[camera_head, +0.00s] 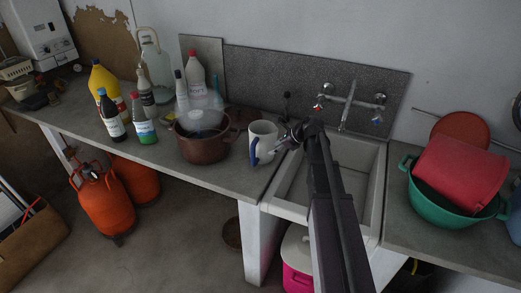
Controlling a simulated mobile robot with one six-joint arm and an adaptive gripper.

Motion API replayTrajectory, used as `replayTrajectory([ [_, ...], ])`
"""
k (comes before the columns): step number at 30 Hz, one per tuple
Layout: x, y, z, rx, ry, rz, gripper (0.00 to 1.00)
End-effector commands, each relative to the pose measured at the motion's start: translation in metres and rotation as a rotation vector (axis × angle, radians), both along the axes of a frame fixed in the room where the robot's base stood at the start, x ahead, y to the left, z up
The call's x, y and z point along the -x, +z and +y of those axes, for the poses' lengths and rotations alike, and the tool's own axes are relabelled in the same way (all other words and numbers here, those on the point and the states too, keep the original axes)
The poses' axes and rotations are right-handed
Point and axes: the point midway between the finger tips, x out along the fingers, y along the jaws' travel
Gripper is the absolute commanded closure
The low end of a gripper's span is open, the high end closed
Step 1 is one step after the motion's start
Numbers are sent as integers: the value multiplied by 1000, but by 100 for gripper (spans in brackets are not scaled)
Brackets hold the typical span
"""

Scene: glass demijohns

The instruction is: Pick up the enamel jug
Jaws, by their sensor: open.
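A white enamel jug (263,133) with a blue handle stands upright on the grey counter, just left of the sink. Its handle faces the front left. My gripper (276,148) is open at the jug's right side, very close to it. I cannot tell whether the fingers touch the jug or reach around it. My arm comes up from the bottom across the sink and hides part of it.
A brown pot (203,146) stands close to the jug's left, with several bottles (145,121) beyond it. The sink (358,185) and its wall tap (347,107) are to the right. A green basin (447,205) holds a red tub (460,170) on the right counter.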

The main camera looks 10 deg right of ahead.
Motion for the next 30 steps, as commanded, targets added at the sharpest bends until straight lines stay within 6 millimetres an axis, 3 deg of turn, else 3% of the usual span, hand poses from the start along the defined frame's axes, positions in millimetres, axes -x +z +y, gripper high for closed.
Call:
replayTrajectory([
  [18, -26, -49, 39, 0, 3, 0, 29],
  [30, -30, -54, 46, 0, 1, 0, 29],
])
